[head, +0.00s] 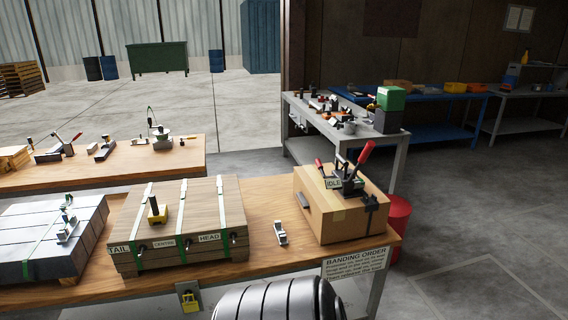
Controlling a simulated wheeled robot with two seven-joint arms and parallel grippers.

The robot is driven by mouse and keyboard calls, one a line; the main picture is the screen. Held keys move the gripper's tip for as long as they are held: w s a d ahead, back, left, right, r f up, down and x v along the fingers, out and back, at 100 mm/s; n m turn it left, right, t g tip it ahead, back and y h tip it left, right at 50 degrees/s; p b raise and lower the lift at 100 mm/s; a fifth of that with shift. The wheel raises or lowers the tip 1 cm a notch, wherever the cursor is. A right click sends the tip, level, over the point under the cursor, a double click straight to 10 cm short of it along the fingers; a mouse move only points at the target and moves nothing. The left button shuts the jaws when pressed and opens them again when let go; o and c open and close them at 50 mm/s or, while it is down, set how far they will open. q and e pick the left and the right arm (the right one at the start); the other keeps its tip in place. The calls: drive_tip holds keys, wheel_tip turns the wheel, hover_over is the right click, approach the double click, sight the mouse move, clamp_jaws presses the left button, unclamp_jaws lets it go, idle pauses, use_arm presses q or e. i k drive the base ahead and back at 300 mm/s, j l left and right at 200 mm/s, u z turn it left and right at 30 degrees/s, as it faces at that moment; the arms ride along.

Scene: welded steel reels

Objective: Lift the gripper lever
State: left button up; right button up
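A dark banding tool (347,181) sits on top of a tan box (330,212) at the right end of the near wooden bench. A long red-handled lever (365,155) rises from the tool, tilted up to the right. A shorter red handle (319,165) leans up to the left on its other side. I cannot tell from this view which of them is the gripper lever. A label (333,184) on the tool reads IDLE. Neither of my grippers shows in the head view, and nothing is seen touching the tool.
A strapped wooden pack (180,225) with TAIL, CENTRE and HEAD labels stands left of the box. A small metal part (280,233) lies between them. Grey strapped blocks (50,235) stand farther left. A red bin (398,225) stands behind the bench's right end. Floor at right is clear.

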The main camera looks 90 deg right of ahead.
sight(318, 162)
drive_tip(key=z, duration=1.9)
